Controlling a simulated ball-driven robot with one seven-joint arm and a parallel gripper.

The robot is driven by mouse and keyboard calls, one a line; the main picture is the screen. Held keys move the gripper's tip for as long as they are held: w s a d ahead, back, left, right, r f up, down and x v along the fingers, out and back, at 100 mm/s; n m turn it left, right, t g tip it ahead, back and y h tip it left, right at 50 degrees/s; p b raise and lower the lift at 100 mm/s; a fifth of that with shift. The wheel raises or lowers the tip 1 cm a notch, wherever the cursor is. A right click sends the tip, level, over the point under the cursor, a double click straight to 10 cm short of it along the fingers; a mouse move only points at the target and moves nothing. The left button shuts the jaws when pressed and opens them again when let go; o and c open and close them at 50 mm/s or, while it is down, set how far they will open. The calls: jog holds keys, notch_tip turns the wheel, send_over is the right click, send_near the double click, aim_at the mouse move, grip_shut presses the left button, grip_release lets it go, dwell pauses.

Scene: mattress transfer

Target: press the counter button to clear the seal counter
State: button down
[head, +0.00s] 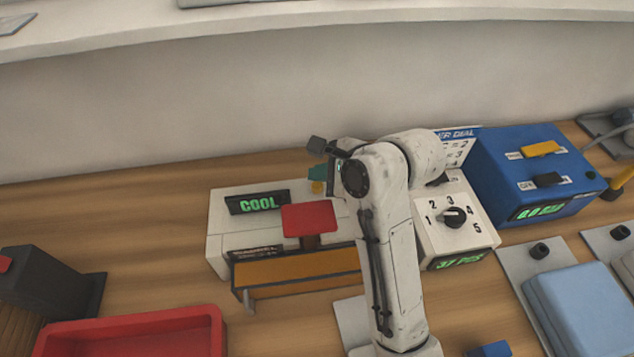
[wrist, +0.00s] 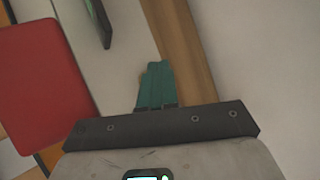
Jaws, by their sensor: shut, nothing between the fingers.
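The white control box (head: 470,205) has a dial numbered 1 to 5 and a green display (head: 459,260) reading "37 PCS". It stands right of my arm, which hides its left part. I cannot make out a counter button for certain. My gripper (head: 318,172) has teal fingers, shut and empty, over the back of the white sealer (head: 222,240), left of the control box. A small yellow spot (head: 317,187) shows just below the fingers; I cannot tell whether they touch it. In the wrist view the teal fingers (wrist: 156,80) are together, pointing away.
The sealer has a "COOL" display (head: 258,202) and a red pad (head: 309,219), which also shows in the wrist view (wrist: 40,85). A blue box (head: 500,165) with switches stands at the right. A red tray (head: 215,320) lies front left. A wall runs behind.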

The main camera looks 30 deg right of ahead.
aim_at(321, 190)
jog(key=shift+f, duration=0.4)
jog(key=shift+f+b, duration=0.7)
jog(key=shift+f, duration=0.25)
dwell(0.9)
jog(key=shift+r, duration=0.1)
jog(key=shift+r+p, duration=1.25)
jog(key=shift+p, duration=0.05)
jog(key=shift+r, duration=0.1)
notch_tip(321, 190, up, 5)
jog(key=p, duration=0.5)
jog(key=shift+s, duration=0.15)
dwell(0.4)
